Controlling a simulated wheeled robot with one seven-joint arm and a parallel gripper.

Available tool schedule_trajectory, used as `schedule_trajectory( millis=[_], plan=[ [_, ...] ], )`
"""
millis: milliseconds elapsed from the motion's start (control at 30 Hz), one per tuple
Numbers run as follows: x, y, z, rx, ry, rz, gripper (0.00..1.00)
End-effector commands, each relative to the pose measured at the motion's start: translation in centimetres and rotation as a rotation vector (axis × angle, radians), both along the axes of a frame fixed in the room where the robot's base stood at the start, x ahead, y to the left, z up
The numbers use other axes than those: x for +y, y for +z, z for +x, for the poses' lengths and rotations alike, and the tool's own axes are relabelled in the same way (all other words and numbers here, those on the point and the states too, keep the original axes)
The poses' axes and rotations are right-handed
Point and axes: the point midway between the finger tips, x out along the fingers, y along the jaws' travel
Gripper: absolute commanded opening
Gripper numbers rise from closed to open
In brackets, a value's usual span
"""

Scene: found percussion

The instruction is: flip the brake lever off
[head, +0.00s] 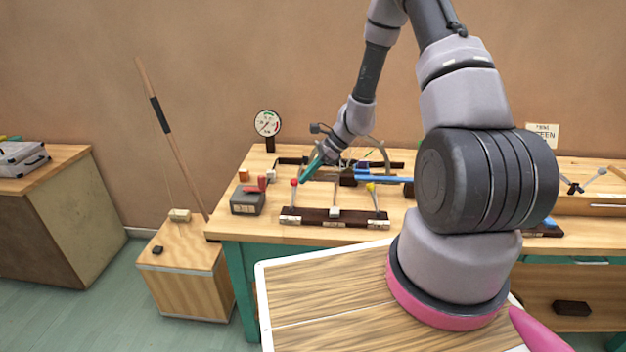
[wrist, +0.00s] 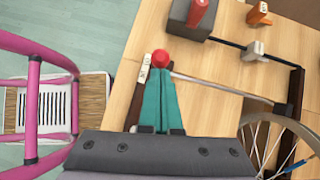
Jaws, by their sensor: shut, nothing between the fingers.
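A dark lever board (head: 320,218) lies near the front edge of the workbench. It carries a red-knobbed lever (head: 294,182) at left, a white-ended lever (head: 334,211) in the middle and a yellow-knobbed lever (head: 371,187) at right. The small labels on the board are too small to read, so I cannot tell which is the brake. My gripper (head: 304,178) has teal fingers, shut and empty, right beside the red knob. In the wrist view the red knob (wrist: 162,58) shows just past the fingertips (wrist: 158,74); I cannot tell whether they touch.
A grey box with a red handle (head: 248,202) stands left of the board. A dial gauge (head: 267,124) stands behind it. A spoked wheel (wrist: 275,140) and a metal rod (wrist: 215,85) lie close to my gripper. A wooden crate (head: 185,260) stands left of the bench.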

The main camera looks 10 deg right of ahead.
Motion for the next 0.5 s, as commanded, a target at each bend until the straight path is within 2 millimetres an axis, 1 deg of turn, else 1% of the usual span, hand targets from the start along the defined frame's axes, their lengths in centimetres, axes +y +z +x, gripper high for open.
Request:
schedule_trajectory(
  millis=[33, 333, 500],
  plan=[
    [0.8, 0.3, 0.2, 0.005, 0.011, -0.036, 0.00],
    [3.4, 0.9, 1.0, 0.069, 0.011, -0.237, 0.00],
    [4.3, 0.9, 1.4, 0.076, 0.001, -0.237, 0.00]
  ],
)
